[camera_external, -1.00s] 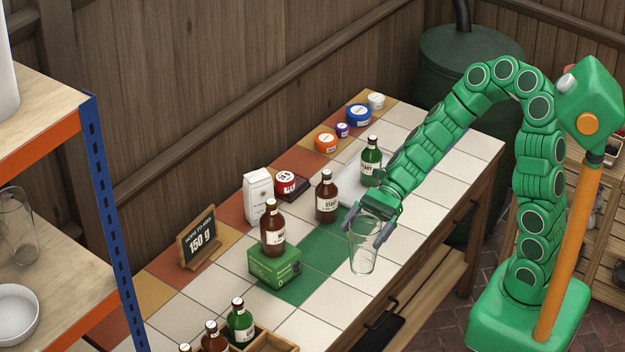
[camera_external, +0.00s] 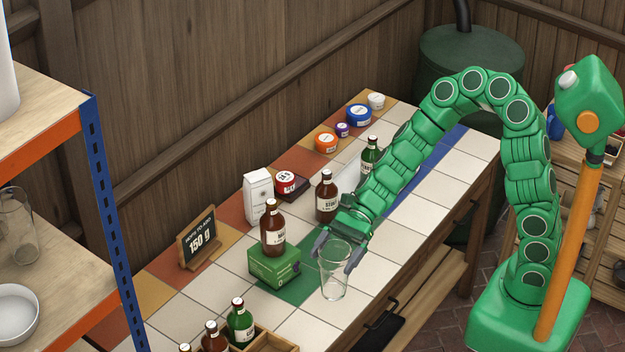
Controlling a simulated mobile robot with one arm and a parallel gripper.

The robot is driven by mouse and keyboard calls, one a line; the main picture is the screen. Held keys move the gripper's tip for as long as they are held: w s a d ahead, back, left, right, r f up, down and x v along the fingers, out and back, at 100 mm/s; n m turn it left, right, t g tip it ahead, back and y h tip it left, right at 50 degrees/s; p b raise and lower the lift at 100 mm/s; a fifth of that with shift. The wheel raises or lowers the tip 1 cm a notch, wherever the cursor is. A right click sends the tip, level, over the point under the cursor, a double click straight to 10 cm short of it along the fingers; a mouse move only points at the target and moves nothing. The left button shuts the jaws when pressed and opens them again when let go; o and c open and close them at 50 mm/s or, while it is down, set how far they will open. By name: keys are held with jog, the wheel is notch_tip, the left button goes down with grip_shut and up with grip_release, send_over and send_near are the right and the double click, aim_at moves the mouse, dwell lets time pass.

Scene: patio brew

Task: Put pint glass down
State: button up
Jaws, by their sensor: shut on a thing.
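The clear pint glass (camera_external: 335,279) is upright over the near side of the tiled table, in front of the green tile patch (camera_external: 302,288). My gripper (camera_external: 337,254) is shut on the upper part of the glass, one finger on each side. The arm reaches in from the right. I cannot tell whether the base of the glass touches the tiles.
A green box (camera_external: 274,267) with a brown bottle (camera_external: 273,231) on it stands just left of the glass. Another brown bottle (camera_external: 326,199) and a green bottle (camera_external: 371,158) stand behind. A wooden crate (camera_external: 272,342) with bottles is at the near left. White tiles (camera_external: 440,190) at right are clear.

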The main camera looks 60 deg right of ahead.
aim_at(319, 260)
jog(key=w, duration=0.1)
jog(key=w+a+f, duration=0.1)
jog(key=w+a, duration=0.1)
jog(key=shift+f, duration=0.35)
jog(key=w+a+f, duration=0.2)
jog(key=w+f, duration=0.2)
jog(key=f, duration=0.1)
jog(key=shift+a+f, duration=0.2)
jog(key=shift+f, duration=0.05)
jog(key=shift+w+a+f, duration=0.1)
jog(key=shift+w+f, duration=0.05)
jog(key=shift+f, duration=1.6)
jog(key=o, duration=1.4)
jog(key=shift+f, duration=0.1)
